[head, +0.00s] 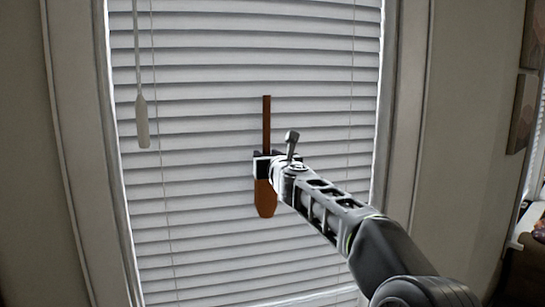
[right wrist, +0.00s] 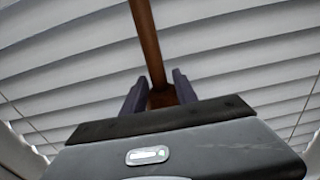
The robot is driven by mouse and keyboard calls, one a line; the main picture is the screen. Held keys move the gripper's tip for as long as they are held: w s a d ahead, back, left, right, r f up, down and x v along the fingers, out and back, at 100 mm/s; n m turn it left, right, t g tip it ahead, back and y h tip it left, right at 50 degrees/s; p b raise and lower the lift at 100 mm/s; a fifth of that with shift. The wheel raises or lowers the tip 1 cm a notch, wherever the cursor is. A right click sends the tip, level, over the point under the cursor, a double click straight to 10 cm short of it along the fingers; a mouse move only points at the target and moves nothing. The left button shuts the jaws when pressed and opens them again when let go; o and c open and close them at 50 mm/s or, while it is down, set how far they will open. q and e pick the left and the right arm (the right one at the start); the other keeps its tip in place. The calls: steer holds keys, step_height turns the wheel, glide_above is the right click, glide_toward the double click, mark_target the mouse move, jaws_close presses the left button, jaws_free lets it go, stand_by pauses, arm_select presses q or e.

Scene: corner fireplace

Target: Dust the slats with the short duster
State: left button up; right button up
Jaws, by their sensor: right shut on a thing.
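White horizontal slats (head: 210,75) of a window blind fill the middle of the head view, and they also fill the background of the right wrist view (right wrist: 60,60). My right gripper (head: 265,166) is in front of the slats and shut on the short duster (head: 265,198). The duster is upright, with a thin dark brown shaft above the jaws and a wider orange-brown part below them. In the right wrist view the brown shaft (right wrist: 148,45) rises from between the two fingers (right wrist: 160,97). I cannot tell whether the duster touches the slats. My left gripper is out of view.
A pale wand (head: 141,120) hangs in front of the blind at the left. The white window frame (head: 400,110) borders the blind. Picture panels (head: 522,112) hang on the wall at the far right, with some furniture below.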

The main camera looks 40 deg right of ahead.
steer(key=shift+w+a, duration=0.1)
steer(key=shift+a, duration=0.15)
steer(key=shift+w+a+f, duration=0.1)
steer(key=shift+w+a, duration=0.3)
steer(key=shift+a, duration=0.4)
steer(key=shift+w+a, duration=0.35)
steer(key=shift+a, duration=0.45)
steer(key=shift+s, duration=0.1)
steer(key=shift+s+a+b, duration=0.25)
steer(key=shift+s+b, duration=0.2)
steer(key=shift+s, duration=0.15)
glide_toward(250, 154)
steer(key=shift+w+d+b, duration=0.15)
steer(key=shift+b, duration=0.3)
steer(key=shift+v, duration=1.45)
